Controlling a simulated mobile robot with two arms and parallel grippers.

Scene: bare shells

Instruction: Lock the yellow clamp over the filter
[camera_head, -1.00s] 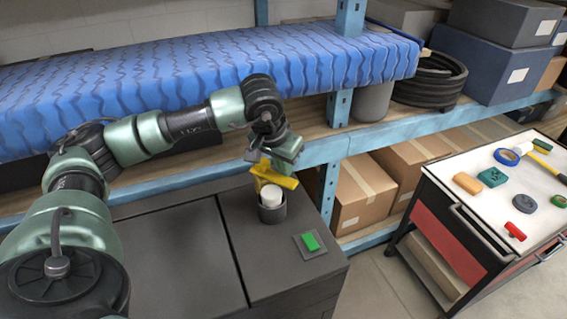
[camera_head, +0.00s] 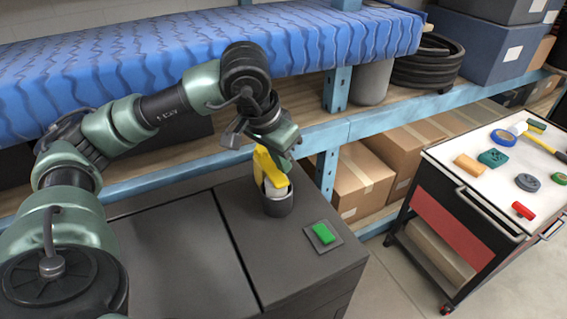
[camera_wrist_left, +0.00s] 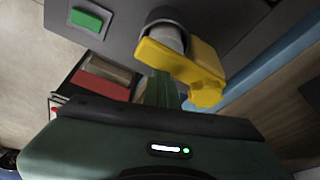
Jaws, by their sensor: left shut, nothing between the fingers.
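The yellow clamp (camera_head: 264,163) is tilted at the back of a dark round housing (camera_head: 278,206). The white filter (camera_head: 274,190) stands in that housing, and part of its top is behind the clamp. In the left wrist view the clamp (camera_wrist_left: 184,64) reaches across the end of the white filter (camera_wrist_left: 166,36). I cannot tell whether it is latched. My left gripper (camera_head: 284,163) is shut and empty, right beside the clamp. In the left wrist view its green fingers (camera_wrist_left: 160,92) end close to the clamp; whether they touch it is unclear. My right gripper is not in view.
A green button (camera_head: 323,233) sits on the dark cabinet top right of the housing. A blue shelf post (camera_head: 327,170) and cardboard boxes (camera_head: 362,180) stand behind. A tool cart (camera_head: 470,188) with small parts is at the right. The cabinet top at left is clear.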

